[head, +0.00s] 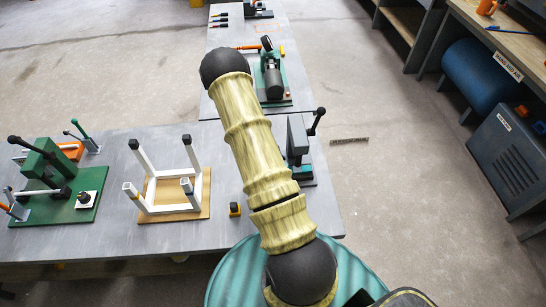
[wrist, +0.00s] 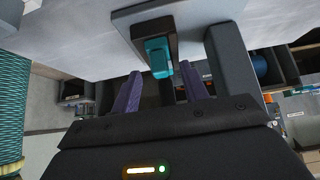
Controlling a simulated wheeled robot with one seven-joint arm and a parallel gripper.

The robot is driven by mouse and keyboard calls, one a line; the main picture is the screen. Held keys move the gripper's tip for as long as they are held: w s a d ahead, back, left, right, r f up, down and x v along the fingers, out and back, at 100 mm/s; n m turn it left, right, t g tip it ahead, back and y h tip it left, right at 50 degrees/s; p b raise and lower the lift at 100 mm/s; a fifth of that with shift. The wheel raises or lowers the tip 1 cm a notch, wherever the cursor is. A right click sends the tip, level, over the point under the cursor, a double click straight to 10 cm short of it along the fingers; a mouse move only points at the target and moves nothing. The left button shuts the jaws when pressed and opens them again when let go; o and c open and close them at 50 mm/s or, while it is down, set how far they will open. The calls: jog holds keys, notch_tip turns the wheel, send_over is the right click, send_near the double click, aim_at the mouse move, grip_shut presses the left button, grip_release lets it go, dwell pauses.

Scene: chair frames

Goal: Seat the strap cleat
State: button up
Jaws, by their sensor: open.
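My gripper (wrist: 161,85) is open, its two purple fingers apart with nothing held between them. A teal block (wrist: 159,56) sits in a dark upright holder (wrist: 145,30) just beyond the fingertips in the wrist view. I cannot tell whether this block is the strap cleat or whether a finger touches it. In the head view a white chair frame (head: 149,209) lies legs up on a tan board (head: 190,211). A small yellow and black piece (head: 235,209) stands right of it. My arm hides my gripper in the head view.
A green fixture with black levers (head: 45,165) stands on the left of the grey table (head: 110,235). A grey press with a black lever (head: 298,135) stands at the right edge, partly behind my arm. A green machine (head: 271,75) stands on the farther table.

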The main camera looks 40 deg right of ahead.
jog(key=b+v, duration=0.3)
jog(key=v, duration=1.4)
jog(key=shift+r, duration=0.15)
jog(key=shift+a, duration=0.1)
